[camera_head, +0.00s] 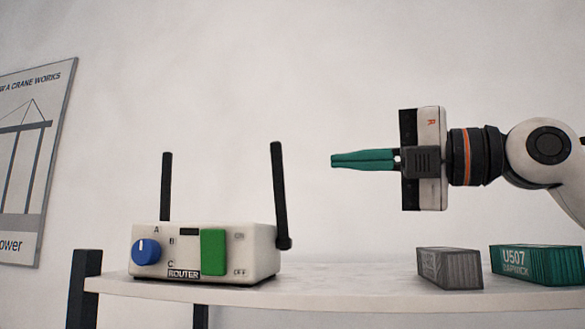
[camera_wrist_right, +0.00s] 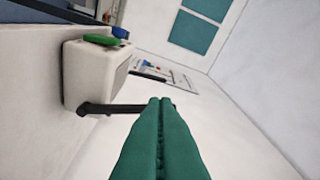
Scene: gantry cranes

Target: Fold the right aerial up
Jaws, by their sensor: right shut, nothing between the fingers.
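The white router (camera_head: 215,252) stands on the shelf, with a blue knob (camera_head: 146,252) and a green switch (camera_head: 213,251) on its front. Its right aerial (camera_head: 279,190) is a black rod that stands nearly upright, leaning slightly left, from a joint at the router's right side. Its left aerial (camera_head: 166,187) stands upright behind the body. My right gripper (camera_head: 333,160) is shut and empty, to the right of the right aerial and apart from it, at its upper half's height. In the right wrist view, the closed green fingers (camera_wrist_right: 160,101) overlap a black aerial (camera_wrist_right: 110,108) beside the router (camera_wrist_right: 88,78). My left gripper is not in view.
A grey container (camera_head: 449,267) and a green container (camera_head: 538,264) sit on the shelf (camera_head: 340,288) at the right, below my right arm. The shelf between router and grey container is clear. A crane poster (camera_head: 35,160) hangs on the left wall.

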